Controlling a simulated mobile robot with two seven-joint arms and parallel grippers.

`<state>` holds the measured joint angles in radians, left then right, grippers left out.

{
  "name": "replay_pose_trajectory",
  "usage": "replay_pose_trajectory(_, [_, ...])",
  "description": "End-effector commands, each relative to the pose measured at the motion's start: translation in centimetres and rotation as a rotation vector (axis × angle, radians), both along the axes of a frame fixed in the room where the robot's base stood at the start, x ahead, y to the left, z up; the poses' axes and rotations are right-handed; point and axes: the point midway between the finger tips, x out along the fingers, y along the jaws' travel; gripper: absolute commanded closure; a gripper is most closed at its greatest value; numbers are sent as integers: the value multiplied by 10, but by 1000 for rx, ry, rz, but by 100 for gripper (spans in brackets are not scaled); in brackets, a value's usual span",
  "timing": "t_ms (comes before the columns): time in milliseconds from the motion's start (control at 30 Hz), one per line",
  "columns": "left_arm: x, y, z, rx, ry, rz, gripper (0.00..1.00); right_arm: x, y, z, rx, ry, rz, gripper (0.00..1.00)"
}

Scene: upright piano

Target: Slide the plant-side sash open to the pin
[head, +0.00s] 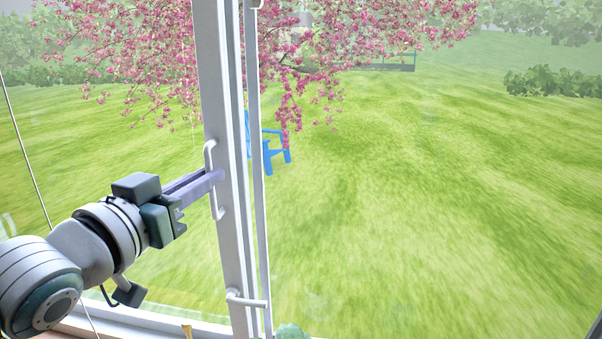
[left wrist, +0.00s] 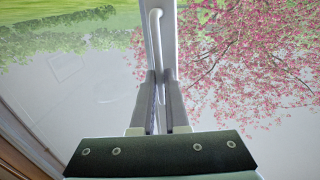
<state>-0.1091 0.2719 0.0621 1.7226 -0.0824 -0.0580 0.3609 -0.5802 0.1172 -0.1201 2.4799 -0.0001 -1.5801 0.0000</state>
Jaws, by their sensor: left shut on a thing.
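The white sash stile (head: 228,235) stands upright in the middle of the head view, slightly tilted in the picture. A white bow-shaped handle (head: 208,152) is fixed on it. My left gripper (head: 212,179) reaches in from the left and is shut on this handle. In the left wrist view the handle (left wrist: 155,30) runs down between my two fingers (left wrist: 160,110), which hide its lower part. I cannot make out the pin for certain. My right gripper is in neither view.
A second, narrower white upright (head: 264,225) stands just right of the stile. A white lever-like piece (head: 247,300) sticks out low down. A blue-green thing (head: 292,331) is cut off at the bottom edge. Outside are lawn, a blue chair (head: 272,150) and a blossoming tree (head: 150,45).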

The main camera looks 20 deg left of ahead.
Motion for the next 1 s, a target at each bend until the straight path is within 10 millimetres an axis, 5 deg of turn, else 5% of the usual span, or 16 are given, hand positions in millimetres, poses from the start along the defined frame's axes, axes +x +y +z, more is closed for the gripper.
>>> replay_pose_trajectory(567, [0,1,0,1,0,-1,100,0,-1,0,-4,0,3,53])
replay_pose_trajectory(1000, [-21,89,-2,7,6,5,100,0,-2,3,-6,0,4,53])
